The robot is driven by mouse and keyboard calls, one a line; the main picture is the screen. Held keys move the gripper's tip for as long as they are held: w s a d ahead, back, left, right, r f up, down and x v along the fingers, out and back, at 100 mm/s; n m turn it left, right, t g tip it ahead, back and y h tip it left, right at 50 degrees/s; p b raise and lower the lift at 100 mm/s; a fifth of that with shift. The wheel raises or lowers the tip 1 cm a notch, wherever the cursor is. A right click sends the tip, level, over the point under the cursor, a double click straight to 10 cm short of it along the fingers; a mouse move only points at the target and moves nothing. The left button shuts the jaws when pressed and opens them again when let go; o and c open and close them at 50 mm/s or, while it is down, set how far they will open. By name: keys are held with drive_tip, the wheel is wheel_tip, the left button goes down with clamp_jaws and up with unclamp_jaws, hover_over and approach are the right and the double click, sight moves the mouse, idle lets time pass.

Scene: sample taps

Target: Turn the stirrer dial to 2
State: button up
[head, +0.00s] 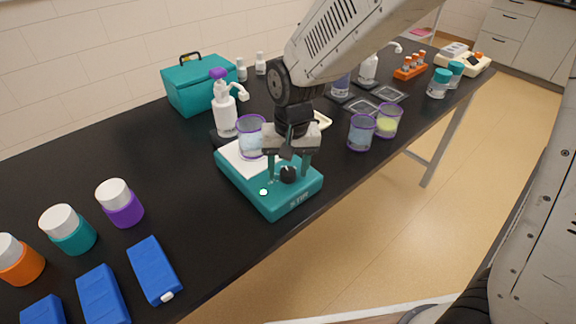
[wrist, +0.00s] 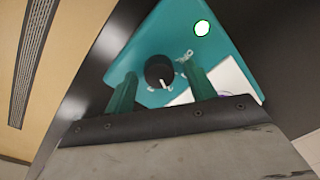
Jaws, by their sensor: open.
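The teal stirrer (head: 268,201) stands on the black bench, with a white top plate (head: 236,157) and a beaker with a purple rim (head: 251,138) on it. Its black dial (head: 288,174) is on the front part. In the wrist view the dial (wrist: 159,71) has a white pointer mark and lies between and just beyond the green fingertips. My gripper (head: 290,174) is open, pointing down over the dial; it also shows in the wrist view (wrist: 160,82). The fingers are apart from each other, one on each side of the dial. The scale numbers are too small to read.
A lit green-white round indicator (wrist: 202,28) is beside the dial. A white pump bottle (head: 225,112) stands behind the stirrer. Two beakers, one bluish (head: 361,132) and one yellowish (head: 387,121), stand to the right. Blue boxes (head: 154,270) and capped jars (head: 120,203) are at left.

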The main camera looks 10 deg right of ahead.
sight(290, 171)
drive_tip(key=shift+r, duration=0.1)
drive_tip(key=r, duration=0.7)
drive_tip(key=shift+d+r, duration=0.2)
drive_tip(key=shift+r, duration=0.1)
